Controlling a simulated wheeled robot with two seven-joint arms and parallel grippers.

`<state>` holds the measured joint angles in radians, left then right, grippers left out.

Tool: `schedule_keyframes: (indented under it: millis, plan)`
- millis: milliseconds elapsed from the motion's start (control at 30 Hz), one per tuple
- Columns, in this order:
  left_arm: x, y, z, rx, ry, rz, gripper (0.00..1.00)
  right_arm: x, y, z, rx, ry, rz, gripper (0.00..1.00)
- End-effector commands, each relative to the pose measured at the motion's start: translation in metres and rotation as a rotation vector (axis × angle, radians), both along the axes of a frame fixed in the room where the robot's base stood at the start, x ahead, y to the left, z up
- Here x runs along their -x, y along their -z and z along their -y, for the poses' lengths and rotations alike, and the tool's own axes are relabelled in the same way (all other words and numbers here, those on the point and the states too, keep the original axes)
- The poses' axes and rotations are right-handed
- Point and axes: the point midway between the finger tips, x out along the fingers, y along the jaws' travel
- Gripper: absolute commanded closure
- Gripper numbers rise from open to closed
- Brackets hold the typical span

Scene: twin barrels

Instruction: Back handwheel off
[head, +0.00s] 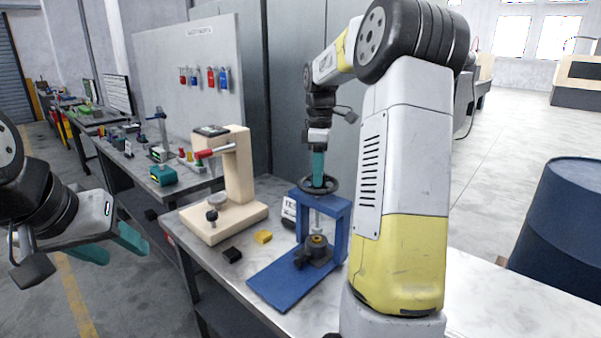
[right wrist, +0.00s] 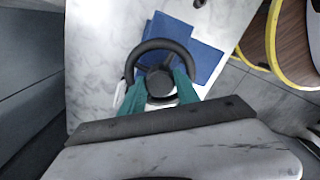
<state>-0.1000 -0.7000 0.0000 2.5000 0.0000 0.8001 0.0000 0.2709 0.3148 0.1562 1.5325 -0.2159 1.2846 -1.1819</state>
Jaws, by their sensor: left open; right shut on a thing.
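The black handwheel (head: 331,186) sits on top of a blue press frame (head: 342,222) on the bench. In the right wrist view the handwheel (right wrist: 137,54) is a ring around a dark hub, with the blue frame (right wrist: 196,55) below it. My right gripper (head: 318,176) points down from above. Its teal fingers (right wrist: 162,88) reach inside the ring and are shut on the handwheel's hub. A small dark part with a yellowish centre (head: 317,241) is under the screw. My left gripper (head: 130,245) is open and empty at the left, away from the bench.
A cream press with a red handle (head: 237,165) stands left of the blue frame. A yellow block (head: 264,237) and a black block (head: 232,255) lie between them. A blue barrel (head: 562,220) stands at the right. The bench's right part (head: 500,295) is clear.

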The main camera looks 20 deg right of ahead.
Motion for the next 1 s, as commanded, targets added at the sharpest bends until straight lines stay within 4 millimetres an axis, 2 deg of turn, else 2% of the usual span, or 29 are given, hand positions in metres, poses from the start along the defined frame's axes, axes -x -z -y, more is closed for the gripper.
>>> schedule_keyframes:
  millis: [200, 500, 1000]
  plan:
    - [0.0000, 0.0000, 0.0000, 0.000, 0.000, 0.000, 0.51, -0.0004, -0.0004, 0.0006, 0.001, -0.161, 0.002, 1.00]
    - [0.0000, 0.0000, 0.0000, 0.000, 0.000, 0.000, 0.51, -0.0004, -0.0005, 0.0003, 0.001, -0.298, 0.002, 1.00]
    - [0.0000, 0.0000, 0.0000, 0.000, 0.000, 0.000, 0.51, -0.0004, -0.0005, 0.0003, 0.001, -0.339, 0.002, 1.00]
